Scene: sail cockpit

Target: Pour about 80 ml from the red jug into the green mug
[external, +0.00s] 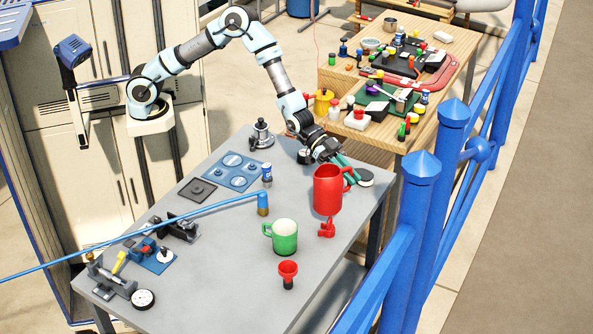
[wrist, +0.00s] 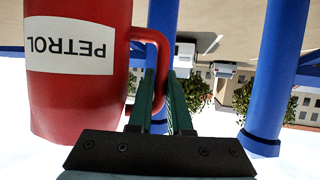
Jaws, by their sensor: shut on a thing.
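The red jug (external: 327,190) is in my gripper (external: 347,172), near the right edge of the grey table. In the wrist view the jug (wrist: 85,105) fills the left side, with a white label reading PETROL. My gripper (wrist: 160,85) is shut on the jug's red handle (wrist: 157,50). The jug looks about upright in the external view; I cannot tell how far its base is above the table. The green mug (external: 284,237) stands upright on the table, left of and nearer the camera than the jug.
A small red object (external: 327,228) is below the jug. A blue rod (external: 160,219) crosses the table to a brass-ended cylinder (external: 263,205). Blue railings (external: 412,230) run along the right.

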